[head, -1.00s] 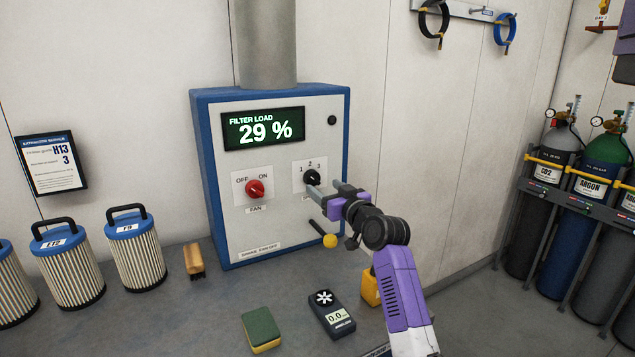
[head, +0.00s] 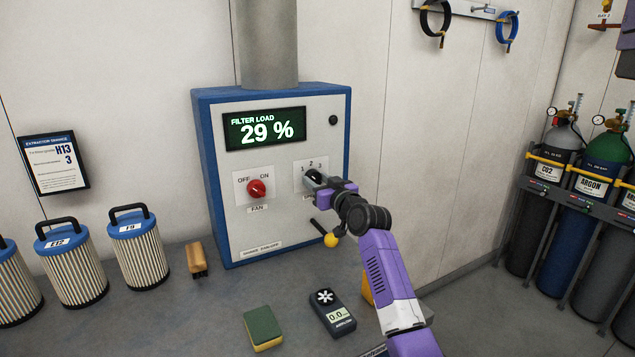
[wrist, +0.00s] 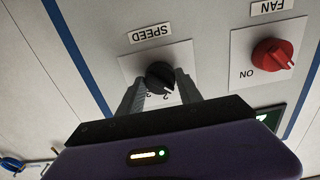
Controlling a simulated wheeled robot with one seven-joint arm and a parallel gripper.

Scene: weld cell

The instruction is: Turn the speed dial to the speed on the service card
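The black speed dial (wrist: 158,75) is on the white extractor panel under the numbers 1, 2 and 3, beside the red fan knob (head: 257,189). In the wrist view it appears upside down, with SPEED above it and the 3 and 2 partly visible below; a finger covers where the 1 is. Its exact setting is hard to read. My gripper (wrist: 161,80) has one finger on each side of the dial, spread apart; firm contact cannot be seen. In the head view my gripper (head: 318,183) partly covers the dial.
The display (head: 265,128) reads filter load 29 %. A lever with a yellow ball (head: 331,240) sticks out below my gripper. Filters (head: 138,248), a brush (head: 196,260), a sponge (head: 262,327) and a meter (head: 332,312) stand on the bench. Gas cylinders are at right.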

